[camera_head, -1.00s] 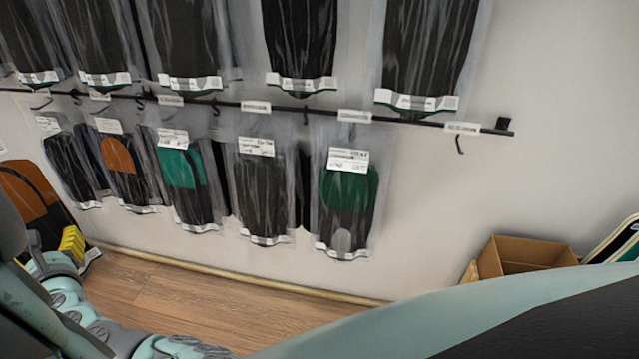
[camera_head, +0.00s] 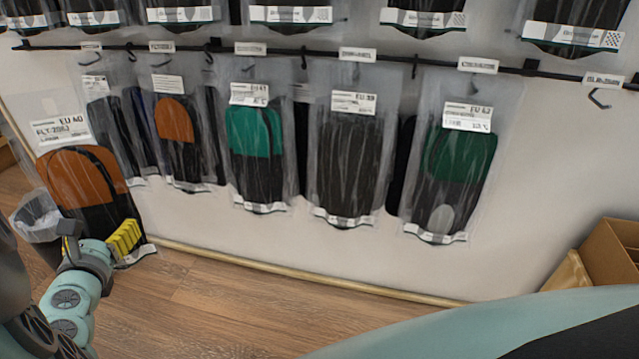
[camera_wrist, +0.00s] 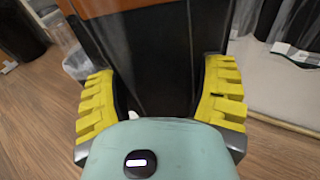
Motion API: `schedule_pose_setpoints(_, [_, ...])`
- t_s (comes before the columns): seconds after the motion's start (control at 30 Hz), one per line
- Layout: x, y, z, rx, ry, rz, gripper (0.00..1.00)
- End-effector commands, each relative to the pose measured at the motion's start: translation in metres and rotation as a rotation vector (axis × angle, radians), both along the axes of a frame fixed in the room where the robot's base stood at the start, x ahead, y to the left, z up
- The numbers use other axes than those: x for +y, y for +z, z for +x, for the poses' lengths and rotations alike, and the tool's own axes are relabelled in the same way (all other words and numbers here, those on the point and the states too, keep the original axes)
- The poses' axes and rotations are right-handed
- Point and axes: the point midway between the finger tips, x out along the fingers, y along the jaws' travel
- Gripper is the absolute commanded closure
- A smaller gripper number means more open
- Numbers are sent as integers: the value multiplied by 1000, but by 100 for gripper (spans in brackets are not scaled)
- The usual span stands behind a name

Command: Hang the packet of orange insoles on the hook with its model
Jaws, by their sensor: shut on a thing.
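My gripper (camera_head: 97,243), with yellow ribbed fingers, is shut on the packet of orange insoles (camera_head: 85,180) at the far left of the head view. The packet hangs upright in clear plastic, with an orange upper part, a black lower part and a label reading EU 40. In the wrist view the held packet (camera_wrist: 140,60) stands between the two yellow fingers. Another packet with an orange insole (camera_head: 176,125) hangs on the rack rail (camera_head: 280,52), just right of the held one. A bare hook (camera_head: 599,98) shows at the rail's right end.
Packets with teal (camera_head: 255,135), black (camera_head: 347,160) and dark green insoles (camera_head: 460,155) hang along the rail. An upper row hangs above them. A cardboard box (camera_head: 612,250) stands at the lower right. A whitish bin (camera_wrist: 78,62) stands on the wooden floor.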

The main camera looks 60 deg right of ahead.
Motion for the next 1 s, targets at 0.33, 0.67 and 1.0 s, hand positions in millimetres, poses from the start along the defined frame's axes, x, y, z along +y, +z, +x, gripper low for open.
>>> schedule_pose_setpoints(0.33, [-20,-1,5,0,-18,-2,66])
schedule_pose_setpoints(0.67, [-57,-2,16,2,-23,-2,66])
schedule_pose_setpoints(1.0, [-77,-4,24,1,-19,-1,66])
